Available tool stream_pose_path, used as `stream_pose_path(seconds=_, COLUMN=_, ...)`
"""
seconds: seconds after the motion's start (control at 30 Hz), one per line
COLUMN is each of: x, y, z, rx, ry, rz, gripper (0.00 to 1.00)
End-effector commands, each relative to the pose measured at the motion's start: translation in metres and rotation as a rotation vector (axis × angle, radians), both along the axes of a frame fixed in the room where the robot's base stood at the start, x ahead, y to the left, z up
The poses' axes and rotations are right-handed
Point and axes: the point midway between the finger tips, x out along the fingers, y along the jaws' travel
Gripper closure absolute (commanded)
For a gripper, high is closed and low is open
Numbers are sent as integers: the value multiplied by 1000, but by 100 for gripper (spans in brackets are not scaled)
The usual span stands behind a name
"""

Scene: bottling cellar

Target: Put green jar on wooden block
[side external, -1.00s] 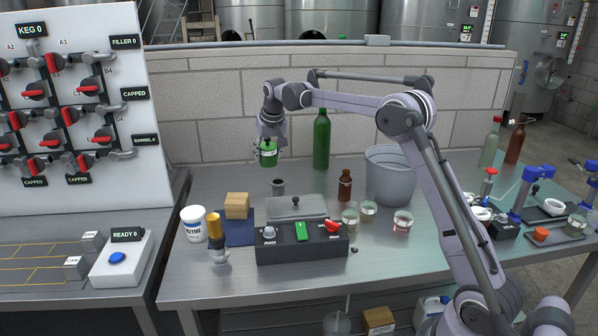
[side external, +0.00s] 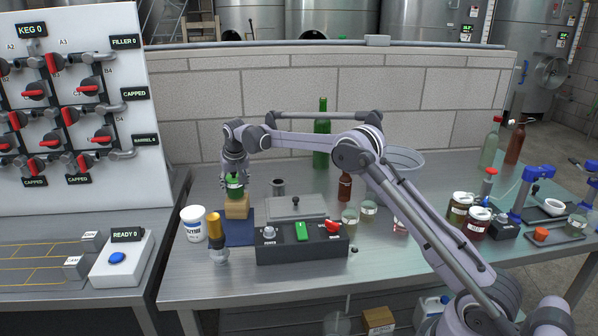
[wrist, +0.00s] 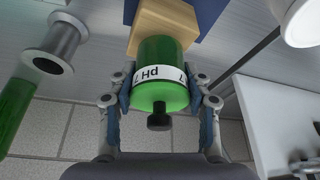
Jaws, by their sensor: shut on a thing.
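The green jar (side external: 234,187) has a white band and a dark knob on its lid. My gripper (side external: 234,182) is shut on it, with one finger on each side of the jar in the wrist view (wrist: 161,95). The wooden block (side external: 237,209) sits on a dark blue mat (side external: 240,236). The jar is upright at the block's top in the side view; I cannot tell whether it touches the block or hangs just above. In the wrist view the jar hides part of the block (wrist: 165,22).
A white tub (side external: 193,223) and a yellow-handled tool (side external: 216,238) stand close to the mat. A control box (side external: 302,247) with a red switch is to the right, with a lidded grey tray (side external: 296,208) behind it. A metal cup (side external: 278,187) and tall green bottle (side external: 321,145) stand further back.

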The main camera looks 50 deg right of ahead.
Motion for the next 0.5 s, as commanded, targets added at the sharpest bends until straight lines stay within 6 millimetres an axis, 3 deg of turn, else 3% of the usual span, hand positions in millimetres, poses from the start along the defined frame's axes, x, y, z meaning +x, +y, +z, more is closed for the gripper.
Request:
stream_pose_path(seconds=0.47, x=0, y=0, z=-10, rx=0, ry=0, rz=0, gripper=89)
stream_pose_path(seconds=0.5, x=0, y=0, z=-11, rx=0, ry=0, rz=0, gripper=48)
